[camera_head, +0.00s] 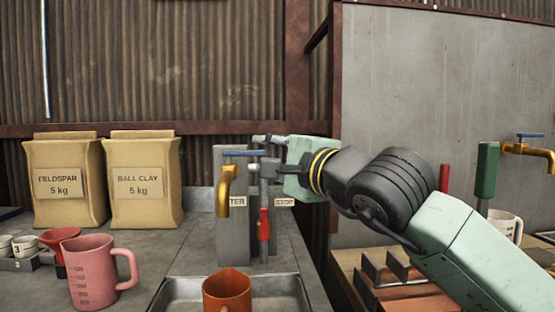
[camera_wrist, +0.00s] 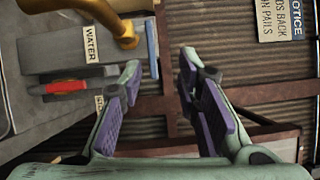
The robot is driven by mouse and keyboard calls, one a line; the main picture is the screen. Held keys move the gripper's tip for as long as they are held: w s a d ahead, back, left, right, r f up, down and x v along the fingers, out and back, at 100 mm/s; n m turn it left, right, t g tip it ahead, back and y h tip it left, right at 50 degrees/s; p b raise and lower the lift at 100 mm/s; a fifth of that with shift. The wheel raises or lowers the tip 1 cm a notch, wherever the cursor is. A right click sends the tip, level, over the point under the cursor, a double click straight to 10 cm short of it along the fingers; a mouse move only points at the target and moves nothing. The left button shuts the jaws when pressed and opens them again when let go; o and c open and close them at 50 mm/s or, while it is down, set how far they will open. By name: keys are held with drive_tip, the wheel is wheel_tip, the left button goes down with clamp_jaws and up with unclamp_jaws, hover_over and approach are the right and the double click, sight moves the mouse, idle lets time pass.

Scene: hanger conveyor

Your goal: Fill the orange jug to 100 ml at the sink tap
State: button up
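The orange jug (camera_head: 227,291) stands in the sink (camera_head: 282,287), under the brass tap (camera_head: 228,188), cut off by the bottom edge in the head view. Its graduations and contents cannot be seen. The tap's blue lever (camera_head: 246,153) sits on top of the grey post. It also shows in the wrist view (camera_wrist: 152,48), close to the left fingertip. My gripper (camera_head: 259,150) is beside the lever, on its right. In the wrist view my gripper (camera_wrist: 161,62) has its purple-padded fingers apart with nothing held between them. I cannot tell whether a finger touches the lever. No water stream is visible.
A red-handled lever (camera_head: 264,224) is on the post below my gripper. A pink jug (camera_head: 93,272) stands on the counter at left, near small cups (camera_head: 25,246) and a red funnel (camera_head: 62,240). Two clay bags (camera_head: 146,182) stand behind. A second tap (camera_head: 530,150) is far right.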

sight(258, 154)
drive_tip(key=shift+h, duration=0.8)
drive_tip(key=x, duration=0.3)
drive_tip(key=d+p+x, duration=0.1)
drive_tip(key=x, duration=0.2)
drive_tip(key=w+d+p+x, duration=0.1)
drive_tip(key=x, duration=0.3)
drive_tip(key=shift+s+f, duration=0.1)
drive_tip(key=shift+f, duration=0.1)
drive_tip(key=shift+w+a+f, duration=0.1)
drive_tip(key=shift+w+a, duration=0.05)
drive_tip(key=shift+w, duration=0.45)
drive_tip(key=shift+c, duration=0.4)
clamp_jaws()
